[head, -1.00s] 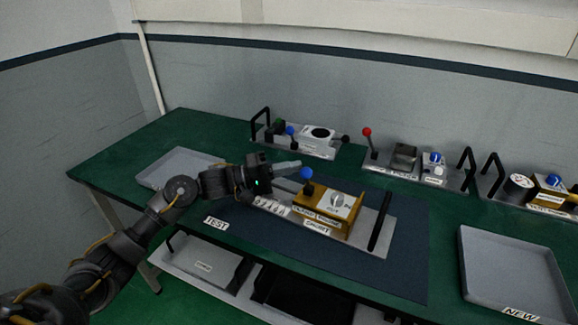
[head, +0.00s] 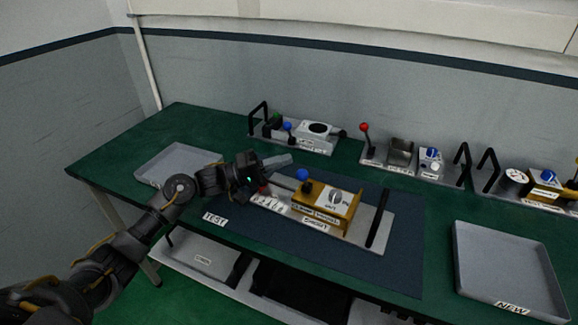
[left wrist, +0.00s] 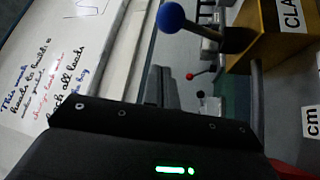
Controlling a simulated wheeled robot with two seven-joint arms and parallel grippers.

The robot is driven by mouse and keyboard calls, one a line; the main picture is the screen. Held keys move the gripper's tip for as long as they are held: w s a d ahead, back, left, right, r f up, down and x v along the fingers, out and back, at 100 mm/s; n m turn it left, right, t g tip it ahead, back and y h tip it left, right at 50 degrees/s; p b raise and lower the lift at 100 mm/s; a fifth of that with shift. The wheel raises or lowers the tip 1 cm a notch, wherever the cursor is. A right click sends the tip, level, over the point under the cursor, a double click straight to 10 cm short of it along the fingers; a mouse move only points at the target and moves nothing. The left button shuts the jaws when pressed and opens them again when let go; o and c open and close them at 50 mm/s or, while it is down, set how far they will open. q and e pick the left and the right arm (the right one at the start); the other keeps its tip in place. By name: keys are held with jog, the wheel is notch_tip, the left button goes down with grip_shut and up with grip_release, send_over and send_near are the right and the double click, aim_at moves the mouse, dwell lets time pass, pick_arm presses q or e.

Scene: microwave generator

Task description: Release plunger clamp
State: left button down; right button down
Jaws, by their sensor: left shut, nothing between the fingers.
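The clamp fixture is a grey plate (head: 362,246) on the dark mat, carrying a yellow box (head: 343,204) with a white dial face and printed labels. A lever with a blue ball knob (head: 302,174) stands at the box's left end; the ball also shows large in the left wrist view (left wrist: 171,17), beside the yellow box (left wrist: 272,30). My left gripper (head: 283,161) is shut and empty. In the head view its fingertips are just up and left of the blue ball, with a small gap. My right gripper is not in view.
A black handle (head: 378,218) rises at the plate's right end. Empty grey trays stand left (head: 180,160) and right (head: 505,262). Other fixtures with a blue knob (head: 287,126) and a red knob (head: 364,127) line the back. The mat (head: 405,262) is bare at right.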

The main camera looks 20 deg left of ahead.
pick_arm(q)
jog(key=b+v, duration=0.2)
jog(key=v, duration=0.8)
jog(key=shift+a+b, duration=0.35)
jog(key=shift+b, duration=0.05)
jog(key=shift+w+r, duration=0.1)
